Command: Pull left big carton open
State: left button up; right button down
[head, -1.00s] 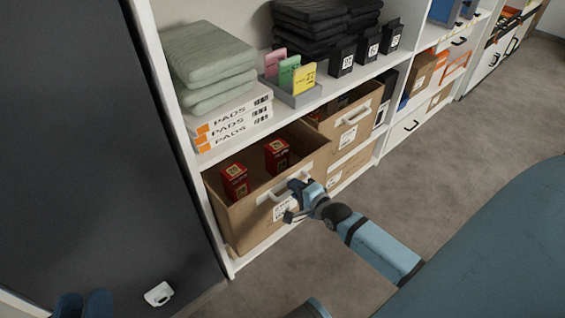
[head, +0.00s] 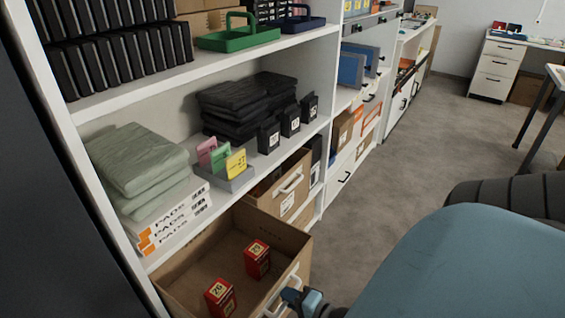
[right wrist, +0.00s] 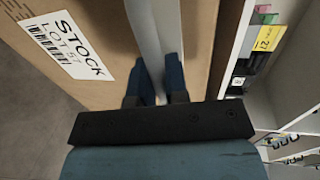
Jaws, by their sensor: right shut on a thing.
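The left big carton (head: 272,230) is a brown open-topped box on the shelf unit's lower level, pulled well out toward me. Two red boxes, one (head: 257,259) behind the other (head: 220,297), stand inside it. My right gripper (head: 302,297) is at its front face, at the bottom edge of the head view. In the right wrist view the gripper's blue fingers (right wrist: 160,78) are shut on the pale handle (right wrist: 146,32). The carton's front (right wrist: 85,45) there carries a STOCK LOT label. My left gripper is out of view.
A second brown carton (head: 285,192) with a white handle sits to the right on the same level. Pads boxes with folded green cloths (head: 140,160) and a grey card tray (head: 228,178) are above. The grey floor (head: 400,150) to the right is largely clear.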

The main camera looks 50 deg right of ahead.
dwell(0.3)
jog(key=c, duration=1.2)
grip_release()
jog(key=shift+o, duration=0.2)
jog(key=shift+s, duration=0.1)
jog(key=shift+s, duration=0.2)
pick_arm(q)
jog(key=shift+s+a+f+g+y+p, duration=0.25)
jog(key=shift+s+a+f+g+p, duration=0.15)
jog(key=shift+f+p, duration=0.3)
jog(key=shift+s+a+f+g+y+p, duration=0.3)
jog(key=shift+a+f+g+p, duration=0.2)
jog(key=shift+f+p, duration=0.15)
pick_arm(e)
jog(key=v, duration=1.3)
jog(key=shift+s, duration=0.15)
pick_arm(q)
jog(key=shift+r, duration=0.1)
pick_arm(e)
jog(key=shift+d+r, duration=0.1)
jog(key=shift+d, duration=0.05)
